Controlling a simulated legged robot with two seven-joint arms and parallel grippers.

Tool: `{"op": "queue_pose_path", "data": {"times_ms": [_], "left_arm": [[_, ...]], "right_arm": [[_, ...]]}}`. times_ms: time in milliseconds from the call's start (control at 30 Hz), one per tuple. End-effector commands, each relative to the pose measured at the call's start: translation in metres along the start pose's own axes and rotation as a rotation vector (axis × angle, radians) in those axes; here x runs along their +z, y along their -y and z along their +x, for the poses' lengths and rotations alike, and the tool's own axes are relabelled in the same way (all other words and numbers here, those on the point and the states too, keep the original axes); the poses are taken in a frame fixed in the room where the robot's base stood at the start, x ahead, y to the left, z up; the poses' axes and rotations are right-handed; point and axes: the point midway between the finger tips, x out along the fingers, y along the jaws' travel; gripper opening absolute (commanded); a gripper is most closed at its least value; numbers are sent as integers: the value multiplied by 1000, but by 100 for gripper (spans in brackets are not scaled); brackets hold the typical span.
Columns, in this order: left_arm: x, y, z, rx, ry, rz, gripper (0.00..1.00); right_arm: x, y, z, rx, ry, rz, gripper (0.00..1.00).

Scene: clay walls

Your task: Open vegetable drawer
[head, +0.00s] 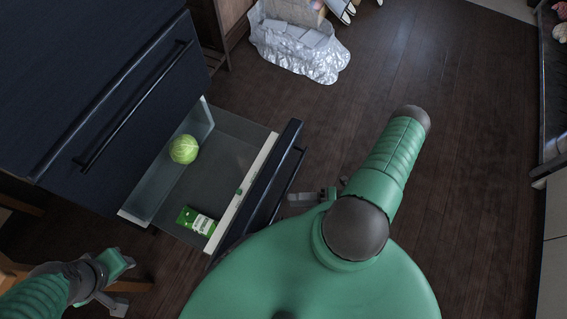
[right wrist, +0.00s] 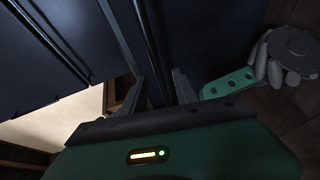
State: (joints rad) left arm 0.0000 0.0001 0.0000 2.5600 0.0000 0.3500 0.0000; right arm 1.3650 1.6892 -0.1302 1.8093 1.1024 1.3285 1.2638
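The dark blue cabinet (head: 105,75) has its bottom drawer (head: 238,137) pulled well out. Inside it, a green cabbage (head: 184,149) sits toward the back and a green-and-white carton (head: 197,221) lies near the front. The dark drawer front has a bar handle (head: 290,182), which also shows in the right wrist view (right wrist: 149,45). My right gripper (head: 312,197) is at this handle. In the right wrist view its fingers (right wrist: 161,88) stand apart on either side of the bar; firm contact is not visible. My left gripper (head: 105,299) is low at the left, apart from the drawer, with nothing seen in it.
A closed upper drawer with a long handle (head: 135,105) is above the open one. A silvery crumpled bag (head: 300,55) lies on the dark wood floor beyond. Wooden furniture (head: 14,275) is near my left arm. Floor (head: 470,130) to the right is clear.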

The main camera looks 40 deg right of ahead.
Motion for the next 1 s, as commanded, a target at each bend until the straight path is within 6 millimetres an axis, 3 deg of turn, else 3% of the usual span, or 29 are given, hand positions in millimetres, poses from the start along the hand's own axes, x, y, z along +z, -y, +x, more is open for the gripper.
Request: {"op": "queue_pose_path", "data": {"times_ms": [200, 400, 567, 1000], "left_arm": [[-4, 0, -15, 0, 0, 0, 36], [-4, 0, -19, 0, 0, 0, 36], [-4, 0, -19, 0, 0, 0, 36], [-4, 0, -19, 0, 0, 0, 36]], "right_arm": [[0, -2, -66, -3, 1, -1, 35], [0, 0, -104, -1, 0, 0, 35], [0, 1, -113, 0, -1, 1, 35], [2, -2, -113, -12, -19, -19, 35]]}}
